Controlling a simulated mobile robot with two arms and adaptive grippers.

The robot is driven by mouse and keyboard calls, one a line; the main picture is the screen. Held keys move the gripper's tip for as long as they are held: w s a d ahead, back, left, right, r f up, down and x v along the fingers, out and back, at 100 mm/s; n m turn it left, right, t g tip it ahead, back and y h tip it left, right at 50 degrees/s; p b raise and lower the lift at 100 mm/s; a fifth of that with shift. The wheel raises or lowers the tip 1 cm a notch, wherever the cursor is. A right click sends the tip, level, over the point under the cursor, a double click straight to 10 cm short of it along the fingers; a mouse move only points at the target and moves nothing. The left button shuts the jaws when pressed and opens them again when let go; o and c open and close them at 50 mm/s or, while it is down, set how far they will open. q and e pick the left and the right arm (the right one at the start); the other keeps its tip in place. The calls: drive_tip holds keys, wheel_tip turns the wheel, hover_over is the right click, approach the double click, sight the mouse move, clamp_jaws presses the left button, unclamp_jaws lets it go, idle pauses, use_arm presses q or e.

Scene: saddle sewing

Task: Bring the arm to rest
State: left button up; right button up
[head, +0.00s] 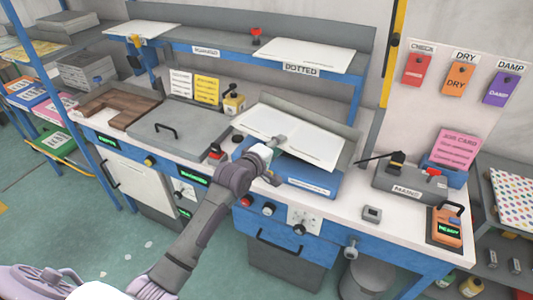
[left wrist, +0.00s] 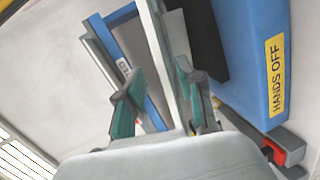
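My left arm (head: 205,215) comes up from the lower left in the head view and stretches over the front of the bench. My left gripper (head: 279,160) is at its end, in front of the blue machine (head: 310,178) with white sheets on top. In the left wrist view the two teal-padded fingers (left wrist: 157,85) stand apart. A pale upright strip shows between them; I cannot tell whether they touch it. The blue side with the "HANDS OFF" label (left wrist: 278,75) is right of the fingers. My right gripper is not in view.
A grey lidded box (head: 178,130) is left of the arm. A grey unit with a black lever (head: 408,183) and an orange "READY" device (head: 447,224) stand to the right. Knobs line the bench front (head: 268,208). The green floor (head: 60,215) is open at left.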

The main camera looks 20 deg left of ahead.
use_arm(q)
drive_tip(key=v, duration=0.9)
drive_tip(key=s+f+m+g+y, duration=0.1)
drive_tip(key=s+f+m+g, duration=0.1)
drive_tip(key=f, duration=0.9)
drive_tip(key=s+f+m+g, duration=0.2)
drive_tip(key=f, duration=0.9)
drive_tip(key=s+f+m+g, duration=0.2)
drive_tip(key=s+f, duration=0.3)
drive_tip(key=f, duration=0.3)
drive_tip(key=s+f+m+g, duration=0.1)
drive_tip(key=s+f, duration=0.4)
drive_tip(key=f, duration=0.4)
drive_tip(key=s+f+m+g, duration=0.2)
drive_tip(key=s+f, duration=0.4)
drive_tip(key=s, duration=0.6)
drive_tip(key=s+d+f+m+g+y+b, duration=0.1)
drive_tip(key=s+f+m+g, duration=0.1)
drive_tip(key=s+f+m, duration=0.2)
drive_tip(key=s+f+m+g, duration=0.3)
drive_tip(key=s+f, duration=0.6)
drive_tip(key=s, duration=1.1)
drive_tip(key=shift+d+f+m, duration=0.25)
drive_tip(key=shift+m, duration=0.35)
